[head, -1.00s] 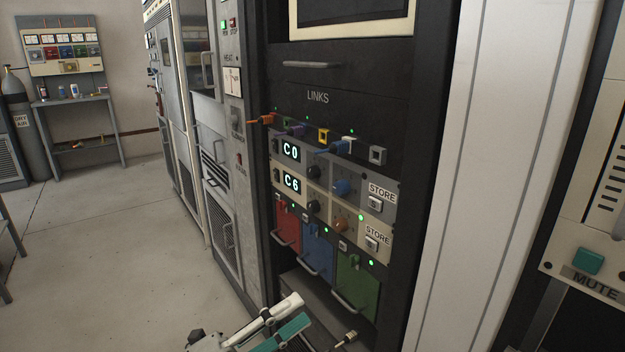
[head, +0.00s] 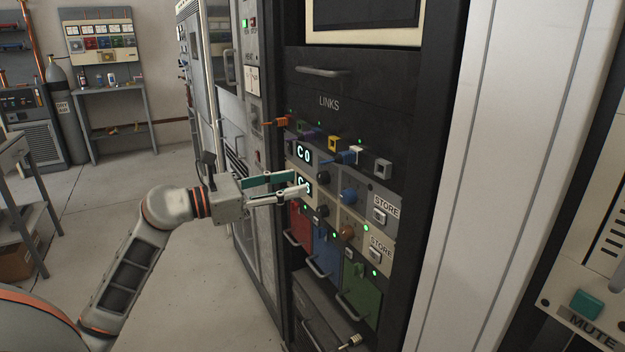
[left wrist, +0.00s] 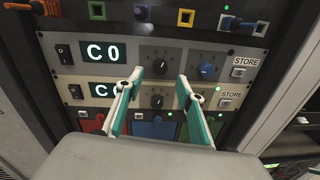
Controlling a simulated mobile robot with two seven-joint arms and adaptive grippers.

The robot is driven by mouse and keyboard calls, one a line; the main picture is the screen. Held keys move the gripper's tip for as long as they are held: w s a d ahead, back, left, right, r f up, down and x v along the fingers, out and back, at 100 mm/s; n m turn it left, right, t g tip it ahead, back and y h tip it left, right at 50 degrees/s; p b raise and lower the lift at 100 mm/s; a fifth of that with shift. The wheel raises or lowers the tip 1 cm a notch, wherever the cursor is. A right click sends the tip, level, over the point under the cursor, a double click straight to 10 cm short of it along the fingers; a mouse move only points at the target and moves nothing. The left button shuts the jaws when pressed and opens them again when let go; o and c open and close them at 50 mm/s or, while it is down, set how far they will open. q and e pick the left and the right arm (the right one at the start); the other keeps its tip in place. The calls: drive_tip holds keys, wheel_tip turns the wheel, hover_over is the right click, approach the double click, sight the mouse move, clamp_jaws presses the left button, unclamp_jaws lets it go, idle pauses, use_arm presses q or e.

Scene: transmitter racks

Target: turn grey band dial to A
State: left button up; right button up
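The grey panel (left wrist: 185,58) is the upper of two panels and its display (left wrist: 105,52) reads C0. It carries a black dial (left wrist: 160,66) and a blue knob (left wrist: 207,71). The black dial also shows in the head view (head: 323,180); its pointer setting is too small to read. My left gripper (left wrist: 160,84) is open, its fingers apart with nothing between them. In the head view my left gripper (head: 299,182) is in front of the panels, left of the black dial, partly covering the lower display. My right gripper is not in view.
Below is a cream panel (left wrist: 137,93) with its own black dial (left wrist: 158,101) and an orange knob (left wrist: 196,100). Plugs and cables, including a blue cable (head: 345,158), stick out above the grey panel. Red, blue and green drawers (head: 361,295) with handles lie below.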

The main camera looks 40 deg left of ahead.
sight(319, 178)
use_arm(q)
drive_tip(key=shift+x, duration=2.9)
clamp_jaws()
